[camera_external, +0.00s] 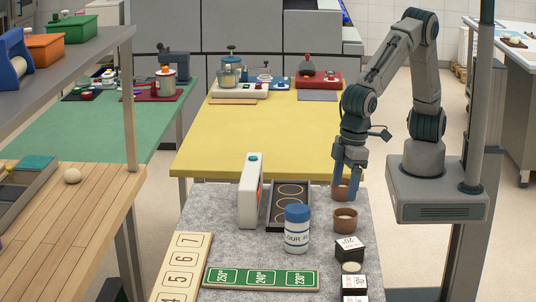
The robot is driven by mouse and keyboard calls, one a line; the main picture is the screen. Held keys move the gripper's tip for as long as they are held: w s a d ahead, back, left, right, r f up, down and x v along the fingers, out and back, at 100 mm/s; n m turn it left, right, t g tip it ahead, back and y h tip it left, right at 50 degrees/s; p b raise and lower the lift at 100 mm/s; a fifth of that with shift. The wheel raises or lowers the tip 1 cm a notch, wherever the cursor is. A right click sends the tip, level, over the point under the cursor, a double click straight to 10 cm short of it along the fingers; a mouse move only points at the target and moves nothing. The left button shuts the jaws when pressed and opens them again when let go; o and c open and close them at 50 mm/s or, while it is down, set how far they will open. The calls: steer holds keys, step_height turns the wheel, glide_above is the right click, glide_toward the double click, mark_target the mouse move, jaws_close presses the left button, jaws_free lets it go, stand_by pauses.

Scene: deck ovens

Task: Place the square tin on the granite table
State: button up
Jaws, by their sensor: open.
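The granite table (205,215) is the grey speckled top in the front middle. My gripper (346,191) points down over its far right corner, with its fingers open. A brown round cup (340,192) shows at the fingertips, partly covered by them; I cannot tell whether they touch it. I cannot make out a square tin for certain. Dark boxes with white labelled tops (350,249) stand at the table's right edge, but I cannot tell whether one is a tin.
A yellow table (270,140) adjoins behind.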

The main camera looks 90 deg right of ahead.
steer(key=w+d+r+m, duration=0.1)
steer(key=w+d+r, duration=0.15)
steer(key=d, duration=0.95)
steer(key=w+d+r+m, duration=0.15)
steer(key=d+r, duration=0.25)
steer(key=d, duration=0.8)
steer(key=s+d, duration=0.5)
steer(key=d, duration=0.4)
steer(key=s+d+m+t, duration=0.1)
steer(key=s+d, duration=0.4)
steer(key=d, duration=0.5)
steer(key=shift+d+f+t+h, duration=0.15)
steer(key=shift+f+t+h, duration=0.15)
steer(key=shift+f+h, duration=0.1)
